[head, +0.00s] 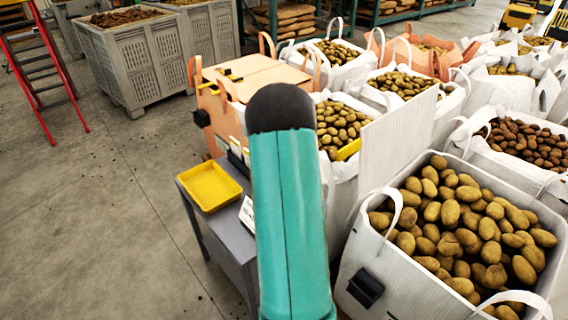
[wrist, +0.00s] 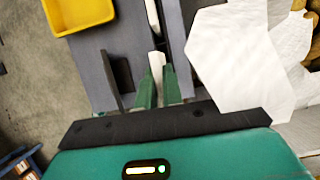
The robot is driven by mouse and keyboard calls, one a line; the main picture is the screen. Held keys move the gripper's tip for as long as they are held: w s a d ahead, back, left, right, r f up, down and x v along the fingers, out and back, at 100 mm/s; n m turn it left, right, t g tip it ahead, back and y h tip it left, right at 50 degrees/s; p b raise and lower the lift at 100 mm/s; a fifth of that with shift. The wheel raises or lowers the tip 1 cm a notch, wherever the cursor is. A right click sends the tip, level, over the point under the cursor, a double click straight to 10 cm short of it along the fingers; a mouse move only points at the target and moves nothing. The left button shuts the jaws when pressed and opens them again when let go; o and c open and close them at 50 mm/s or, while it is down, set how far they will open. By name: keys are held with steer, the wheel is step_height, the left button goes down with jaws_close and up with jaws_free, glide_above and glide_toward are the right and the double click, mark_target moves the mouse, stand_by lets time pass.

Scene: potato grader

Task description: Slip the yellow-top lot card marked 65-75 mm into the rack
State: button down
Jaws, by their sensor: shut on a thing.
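In the wrist view my gripper (wrist: 158,88) has its two green fingers closed on a thin white piece, which looks like the lot card (wrist: 157,64) seen nearly edge-on. Its yellow top and its marking do not show. A dark upright plate (wrist: 110,80) stands on the grey table just left of the fingers; it may be part of the rack, but I cannot tell. In the head view, small dark holders with white cards (head: 238,160) stand at the back of the table. My teal arm hides my gripper and the held card there.
A yellow tray (head: 209,186) lies on the grey table's left end (head: 232,240); it also shows in the wrist view (wrist: 78,14). White potato bags (head: 400,285) crowd the right side. Peach-coloured bags (head: 255,78) stand behind. Open floor lies to the left.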

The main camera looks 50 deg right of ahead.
steer(key=shift+f, duration=2.55)
steer(key=c, duration=1.5)
jaws_free()
steer(key=shift+o, duration=0.2)
steer(key=v, duration=1.3)
steer(key=shift+s+r, duration=0.25)
steer(key=shift+r, duration=0.05)
